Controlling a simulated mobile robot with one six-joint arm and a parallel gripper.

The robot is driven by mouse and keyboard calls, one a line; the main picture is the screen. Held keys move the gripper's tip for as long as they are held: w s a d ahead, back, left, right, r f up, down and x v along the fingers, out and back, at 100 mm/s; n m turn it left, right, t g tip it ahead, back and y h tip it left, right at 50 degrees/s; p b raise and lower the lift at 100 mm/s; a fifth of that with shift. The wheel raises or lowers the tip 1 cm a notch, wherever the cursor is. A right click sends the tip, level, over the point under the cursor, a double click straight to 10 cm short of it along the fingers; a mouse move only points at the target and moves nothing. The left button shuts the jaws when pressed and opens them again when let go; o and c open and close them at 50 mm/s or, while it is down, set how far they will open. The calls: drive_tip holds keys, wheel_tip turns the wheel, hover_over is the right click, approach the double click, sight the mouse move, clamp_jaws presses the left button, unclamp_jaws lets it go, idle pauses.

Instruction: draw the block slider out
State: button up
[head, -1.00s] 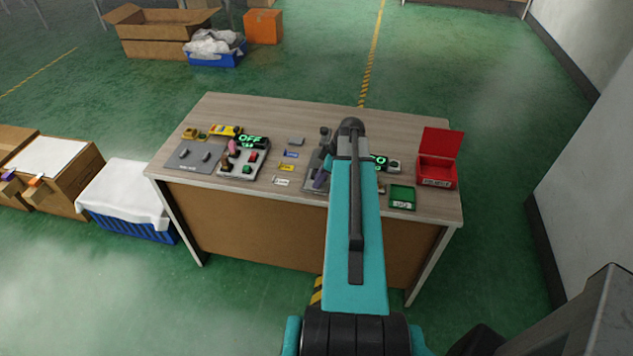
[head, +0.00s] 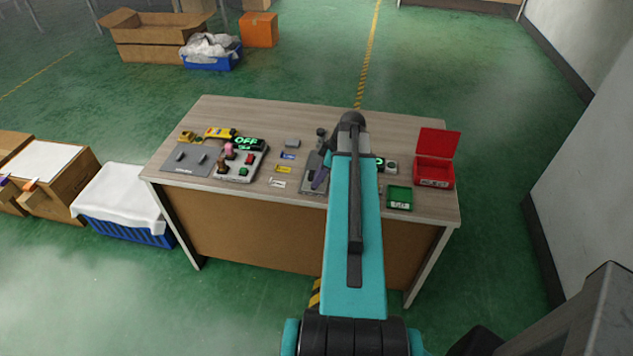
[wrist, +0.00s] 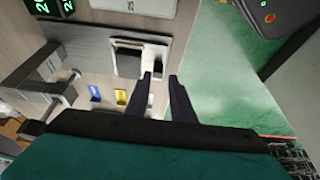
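In the wrist view, a block with a dark top and pale side (wrist: 128,63) sits on a grey plate fixture (wrist: 152,42); it looks like the block slider, though I cannot be sure. In the head view, my gripper's dark finger (head: 319,178) shows over the grey fixture (head: 310,186) at the table's middle. My arm hides most of that fixture.
A grey lever fixture (wrist: 52,82) stands left in the wrist view. On the table, a switch panel (head: 240,164) is at left, a green tray (head: 399,205) and an open red box (head: 436,172) at right. Small labels (head: 283,169) lie between.

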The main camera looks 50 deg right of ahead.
drive_tip(key=b+v, duration=0.2)
drive_tip(key=v, duration=0.9)
drive_tip(key=shift+b, duration=0.4)
drive_tip(key=shift+r, duration=0.1)
